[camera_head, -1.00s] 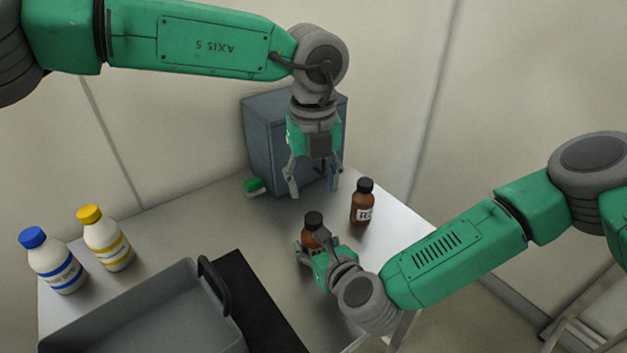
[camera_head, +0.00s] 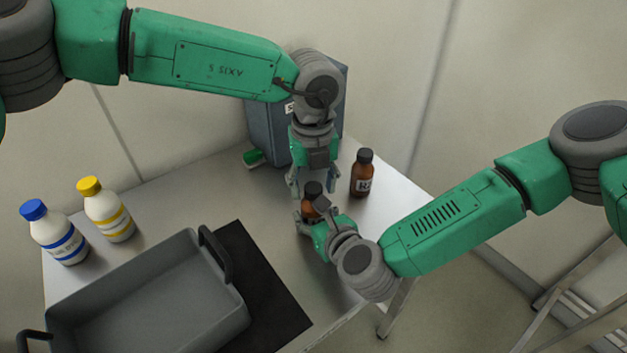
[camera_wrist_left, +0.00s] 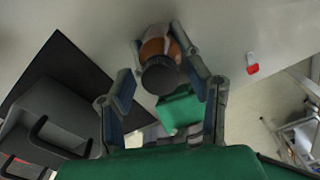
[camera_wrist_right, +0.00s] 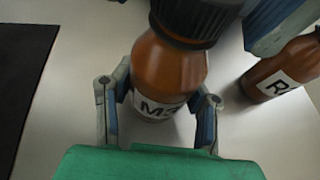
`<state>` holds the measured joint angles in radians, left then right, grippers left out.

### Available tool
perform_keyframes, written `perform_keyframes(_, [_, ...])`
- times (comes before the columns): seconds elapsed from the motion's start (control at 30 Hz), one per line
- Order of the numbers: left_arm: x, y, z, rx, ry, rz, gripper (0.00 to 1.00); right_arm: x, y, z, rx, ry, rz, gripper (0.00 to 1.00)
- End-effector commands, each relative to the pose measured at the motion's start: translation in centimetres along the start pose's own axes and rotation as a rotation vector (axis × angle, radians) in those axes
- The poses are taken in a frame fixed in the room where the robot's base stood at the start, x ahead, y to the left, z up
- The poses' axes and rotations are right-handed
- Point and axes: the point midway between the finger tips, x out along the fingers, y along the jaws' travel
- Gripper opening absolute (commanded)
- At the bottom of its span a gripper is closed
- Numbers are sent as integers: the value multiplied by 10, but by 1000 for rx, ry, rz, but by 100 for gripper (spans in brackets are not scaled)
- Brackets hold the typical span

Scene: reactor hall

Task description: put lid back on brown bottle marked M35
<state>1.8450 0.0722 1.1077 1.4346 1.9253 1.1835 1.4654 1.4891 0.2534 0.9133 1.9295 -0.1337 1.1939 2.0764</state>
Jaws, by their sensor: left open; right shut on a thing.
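The brown bottle marked M35 (camera_head: 310,208) stands upright on the table; in the right wrist view its label (camera_wrist_right: 157,107) shows partly, starting with "M3". A black ribbed lid (camera_wrist_right: 198,18) sits on its neck; I cannot tell how tightly. My right gripper (camera_head: 309,216) is shut around the bottle's body. My left gripper (camera_head: 312,186) points down over the bottle, open. In the left wrist view the lid (camera_wrist_left: 160,76) lies between its spread fingers, with no clear contact.
A second brown bottle (camera_head: 362,174), label starting with R, stands close behind to the right. A grey cabinet (camera_head: 268,130) and a green-topped item (camera_head: 253,158) are at the back. White bottles with blue (camera_head: 60,235) and yellow (camera_head: 110,215) caps and a grey tray (camera_head: 150,290) are left.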

Motion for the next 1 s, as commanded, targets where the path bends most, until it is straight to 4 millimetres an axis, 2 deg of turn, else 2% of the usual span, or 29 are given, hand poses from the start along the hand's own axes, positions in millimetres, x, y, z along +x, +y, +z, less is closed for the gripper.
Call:
perform_keyframes(0.03, [0,0,0,0,0,0,43,0,0,0,0,0,0,0])
perform_keyframes(0.1, [0,0,0,0,0,0,18,0,0,0,0,0,0,0])
perform_keyframes(0.17, [0,0,0,0,0,0,0,0,0,0,0,0,0,0])
perform_keyframes(0.37, [0,0,0,6,0,0,0,0,0,0,0,0,0,0])
perform_keyframes(0.47, [0,0,0,76,1,-1,0,0,0,0,0,0,1,0])
perform_keyframes(0.57, [0,0,0,243,2,-2,0,0,0,0,0,0,1,0])
perform_keyframes(1.0, [0,0,1,1236,4,-3,0,0,0,0,0,0,1,0])
